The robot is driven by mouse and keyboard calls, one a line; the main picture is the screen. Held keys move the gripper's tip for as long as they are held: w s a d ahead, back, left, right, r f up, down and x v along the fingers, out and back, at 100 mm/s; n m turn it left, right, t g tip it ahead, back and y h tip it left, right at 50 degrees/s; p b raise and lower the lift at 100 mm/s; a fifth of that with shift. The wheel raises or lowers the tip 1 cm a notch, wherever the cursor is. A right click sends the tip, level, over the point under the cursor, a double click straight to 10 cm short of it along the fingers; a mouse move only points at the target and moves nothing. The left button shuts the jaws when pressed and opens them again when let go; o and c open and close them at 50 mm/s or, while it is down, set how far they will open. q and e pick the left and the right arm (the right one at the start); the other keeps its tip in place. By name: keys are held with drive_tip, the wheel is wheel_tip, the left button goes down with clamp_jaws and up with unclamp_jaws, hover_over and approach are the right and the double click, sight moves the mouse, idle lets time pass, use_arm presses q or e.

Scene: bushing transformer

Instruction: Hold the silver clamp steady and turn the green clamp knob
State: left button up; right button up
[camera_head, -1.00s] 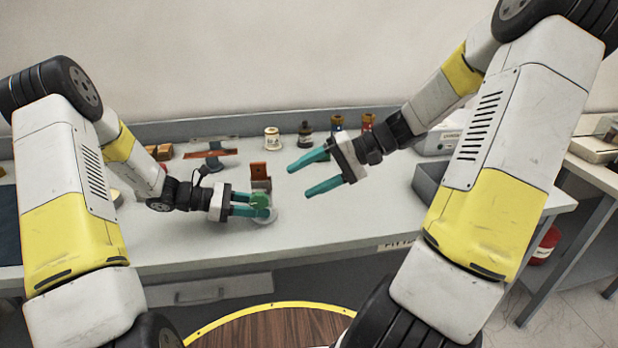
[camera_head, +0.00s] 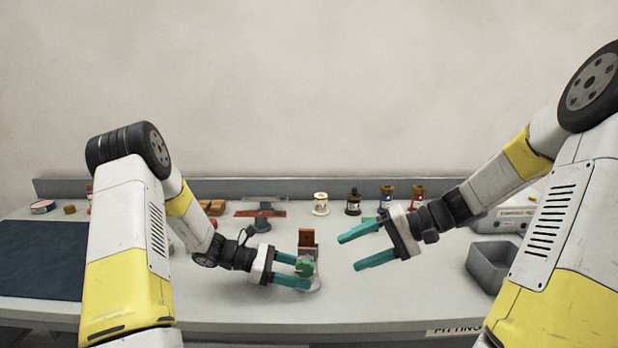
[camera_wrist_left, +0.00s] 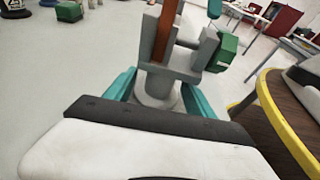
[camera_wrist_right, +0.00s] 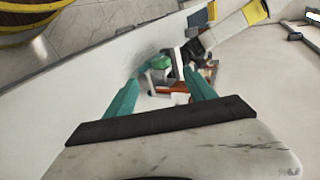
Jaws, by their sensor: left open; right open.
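The silver clamp (camera_head: 316,284) stands on the bench, gripping an upright copper-brown bar (camera_head: 306,237). Its green knob (camera_head: 305,268) is on the near side. In the left wrist view the silver clamp (camera_wrist_left: 150,74) stands between my left fingers, with the green knob (camera_wrist_left: 223,53) to the right. My left gripper (camera_head: 305,273) is open, one finger on each side of the clamp; contact is unclear. My right gripper (camera_head: 348,253) is open and empty, up and right of the clamp. In the right wrist view the green knob (camera_wrist_right: 160,62) shows beyond the finger gap.
A grey bin (camera_head: 492,266) stands at the right of the bench. A row of small bottles and insulators (camera_head: 353,202) stands at the back. A dark mat (camera_head: 40,262) lies at the left.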

use_arm(q)
drive_tip(key=v, duration=0.9)
drive_tip(key=shift+a+r, duration=0.1)
drive_tip(key=shift+a, duration=0.3)
drive_tip(key=shift+a+r, duration=0.15)
drive_tip(key=shift+a, duration=0.2)
drive_tip(key=shift+a+r, duration=0.15)
drive_tip(key=shift+r, duration=0.05)
drive_tip(key=s+a+r+m+t+y, duration=0.1)
drive_tip(key=s+r+m+t+y, duration=0.5)
drive_tip(key=s+r+m+y, duration=0.6)
drive_tip(key=shift+s+a+r+m, duration=0.4)
drive_tip(key=shift+s+r+m, duration=3.25)
drive_tip(key=shift+s, duration=1.85)
use_arm(e)
drive_tip(key=s+d+r+n+t+h, duration=0.1)
drive_tip(key=s+r+t+h, duration=0.1)
drive_tip(key=s+r+h, duration=0.3)
drive_tip(key=s+d+r+t+h, duration=0.1)
drive_tip(key=s+r+t+h, duration=0.2)
drive_tip(key=s, duration=0.7)
drive_tip(key=shift+s+d+r+n+h, duration=0.35)
drive_tip(key=shift+r+h, duration=0.65)
drive_tip(key=shift+r, duration=0.55)
use_arm(q)
drive_tip(key=shift+r+n, duration=0.35)
